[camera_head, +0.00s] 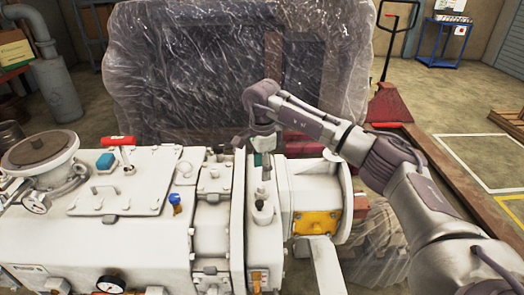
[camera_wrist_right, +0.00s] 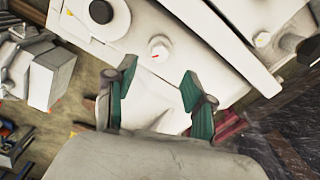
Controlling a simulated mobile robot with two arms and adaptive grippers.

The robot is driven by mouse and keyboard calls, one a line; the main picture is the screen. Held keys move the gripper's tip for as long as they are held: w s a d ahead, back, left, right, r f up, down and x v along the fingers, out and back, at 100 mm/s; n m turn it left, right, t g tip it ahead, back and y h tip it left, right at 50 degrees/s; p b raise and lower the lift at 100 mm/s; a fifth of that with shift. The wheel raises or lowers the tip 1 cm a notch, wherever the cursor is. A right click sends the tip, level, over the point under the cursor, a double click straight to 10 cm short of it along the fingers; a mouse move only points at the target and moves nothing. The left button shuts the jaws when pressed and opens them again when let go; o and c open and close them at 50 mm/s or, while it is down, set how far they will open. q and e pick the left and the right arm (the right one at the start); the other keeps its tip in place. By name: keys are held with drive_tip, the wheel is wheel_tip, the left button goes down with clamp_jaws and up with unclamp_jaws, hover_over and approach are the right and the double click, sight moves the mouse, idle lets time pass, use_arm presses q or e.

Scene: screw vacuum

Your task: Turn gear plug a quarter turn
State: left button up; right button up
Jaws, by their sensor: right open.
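The white vacuum pump (camera_head: 130,235) fills the left and middle of the head view. In the right wrist view, a small round white plug with a red mark (camera_wrist_right: 159,49) sits on the pump's white surface, just beyond the fingertips. It looks like the gear plug; in the head view I cannot pick it out surely. My right gripper (camera_head: 259,166) is over the pump's right part, beside a raised white flange. In the wrist view its two green-padded fingers (camera_wrist_right: 158,88) are apart, with nothing held between them. Whether they touch the pump I cannot tell. My left gripper is out of view.
A plastic-wrapped crate (camera_head: 200,70) stands close behind the pump. A red pallet jack (camera_head: 390,105) is at the back right. A blue valve (camera_head: 175,200) and red-handled valve (camera_head: 119,141) stick up from the pump. Open floor lies at the far right.

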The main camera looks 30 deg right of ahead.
sight(262, 185)
drive_tip(key=shift+f+p, duration=0.35)
drive_tip(key=shift+f, duration=2.85)
clamp_jaws()
